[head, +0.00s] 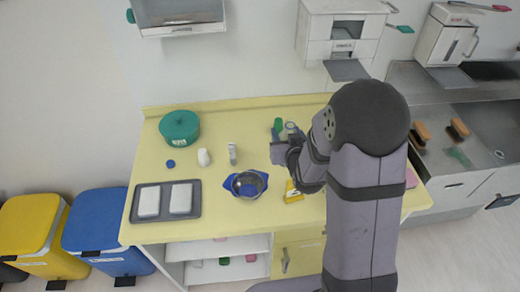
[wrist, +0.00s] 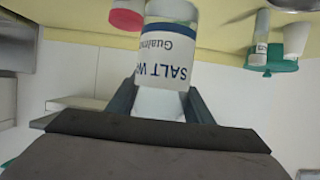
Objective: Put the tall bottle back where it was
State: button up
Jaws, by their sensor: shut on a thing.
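The tall bottle (wrist: 167,62) is clear and white with a "SALT W…" label and dark blue bands. In the wrist view, its label reads upside down. My gripper (wrist: 160,103) is shut on it, with one dark finger on each side.
A green pot (head: 179,128), small white bottle (head: 232,153), white cup (head: 204,157), blue-handled metal bowl (head: 248,184) and grey tray (head: 194,211) stand left of my gripper. A yellow item (head: 293,192) lies near it. Wall dispensers (head: 340,35) hang behind; a sink (head: 480,125) is right.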

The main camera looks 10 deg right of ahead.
jog(key=w+a+r+n+y, duration=0.1)
jog(key=w+a+n+y, duration=0.1)
jog(key=w+a, duration=0.2)
jog(key=w+a+r+n+g+y, duration=0.1)
jog(key=w+a+r+n+y, duration=0.1)
jog(key=w, duration=0.6)
jog(key=shift+w+a+n+y, duration=0.15)
jog(key=shift+a+n+y, duration=0.15)
jog(key=shift+a+y, duration=0.55)
jog(key=shift+a+h, duration=0.2)
jog(key=shift+h, duration=0.05)
jog(key=shift+f+p, duration=0.9)
jog(key=shift+f, duration=4.1)
jog(key=shift+f, duration=0.1)
jog(key=shift+f, duration=0.15)
jog(key=o, duration=1.2)
